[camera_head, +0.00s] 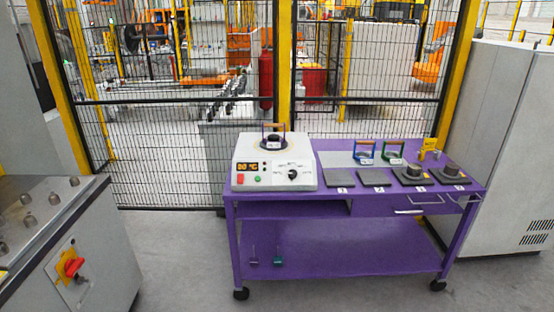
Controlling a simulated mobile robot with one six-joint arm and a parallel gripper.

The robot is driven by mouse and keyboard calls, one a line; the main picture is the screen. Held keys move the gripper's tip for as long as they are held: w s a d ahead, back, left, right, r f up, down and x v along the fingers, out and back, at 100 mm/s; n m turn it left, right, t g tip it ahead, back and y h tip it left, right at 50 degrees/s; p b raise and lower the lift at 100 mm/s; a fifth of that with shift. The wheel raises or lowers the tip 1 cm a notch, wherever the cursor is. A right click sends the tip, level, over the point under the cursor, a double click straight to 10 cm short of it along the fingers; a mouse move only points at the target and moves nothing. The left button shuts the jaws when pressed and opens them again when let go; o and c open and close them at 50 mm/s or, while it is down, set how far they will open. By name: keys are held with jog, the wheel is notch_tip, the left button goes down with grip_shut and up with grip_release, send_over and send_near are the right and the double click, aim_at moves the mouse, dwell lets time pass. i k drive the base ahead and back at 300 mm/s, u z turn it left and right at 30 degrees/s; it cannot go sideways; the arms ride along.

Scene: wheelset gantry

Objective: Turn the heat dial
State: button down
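The heat dial (293,174) is a small black knob on the front of a white heater unit (247,149), at the right of its sloped panel. Marks surround the dial, but its setting is too small to read. The panel also has an orange lit display (247,167), a red button (240,179) and a green button (258,178). A dark ring-shaped part with an upright handle (273,139) sits on top of the unit. The unit stands at the left end of a purple cart (335,235). My gripper is not in view.
The cart top also holds dark plates (374,178), a blue-handled part (364,152), a green-handled part (393,152) and dark round parts (414,170). A grey cabinet (70,245) with a red switch stands left, a tall cabinet (500,150) right. Mesh fencing (160,150) is behind. Floor before the cart is clear.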

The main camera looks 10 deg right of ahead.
aim_at(292, 173)
jog(key=u, duration=0.05)
jog(key=i, duration=0.9)
jog(key=z, duration=0.05)
